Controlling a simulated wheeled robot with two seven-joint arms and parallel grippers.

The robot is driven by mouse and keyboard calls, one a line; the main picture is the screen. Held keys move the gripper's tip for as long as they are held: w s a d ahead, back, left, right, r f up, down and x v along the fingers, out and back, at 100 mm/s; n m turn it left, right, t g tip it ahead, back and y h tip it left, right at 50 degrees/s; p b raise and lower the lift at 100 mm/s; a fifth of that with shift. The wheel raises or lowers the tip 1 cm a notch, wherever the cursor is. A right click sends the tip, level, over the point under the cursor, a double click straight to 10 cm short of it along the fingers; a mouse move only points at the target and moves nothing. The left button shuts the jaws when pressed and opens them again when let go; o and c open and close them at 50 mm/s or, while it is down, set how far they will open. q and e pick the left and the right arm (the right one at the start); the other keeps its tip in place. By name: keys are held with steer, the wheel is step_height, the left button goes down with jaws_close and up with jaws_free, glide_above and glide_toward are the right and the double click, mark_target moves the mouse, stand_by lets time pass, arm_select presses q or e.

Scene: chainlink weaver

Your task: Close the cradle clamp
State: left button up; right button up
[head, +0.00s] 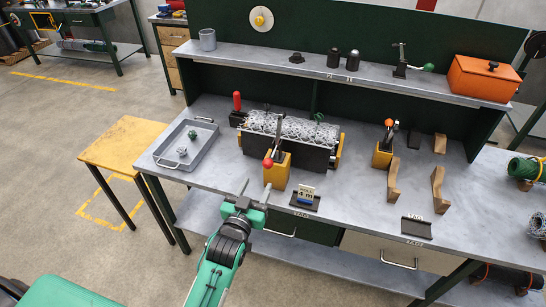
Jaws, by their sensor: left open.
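A dark cradle (302,154) with yellow end parts stands on the grey workbench, with a roll of silvery chainlink mesh (296,128) lying in it. At its front left is a yellow clamp block (277,174) with a grey lever that ends in a red ball knob (268,163). The lever is tilted, with the knob low at the front; I cannot tell how its clamp part sits on the mesh. My left gripper (257,191) is open and empty, just in front of and below the yellow block, apart from the knob. My right gripper is out of view.
A second yellow block (382,157) with an orange knob stands to the right, near curved wooden pieces (438,188). A grey tray (186,142) is at the left. Small label stands (305,199) sit along the front edge. A shelf (350,75) runs behind.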

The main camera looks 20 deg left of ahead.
mark_target(266, 166)
arm_select(q)
steer(key=w+p, duration=0.1)
steer(key=w, duration=0.4)
steer(key=w+p, duration=0.2)
steer(key=w, duration=0.4)
steer(key=shift+w+d+r, duration=0.1)
steer(key=shift+d, duration=0.1)
steer(key=shift+w, duration=0.7)
jaws_close()
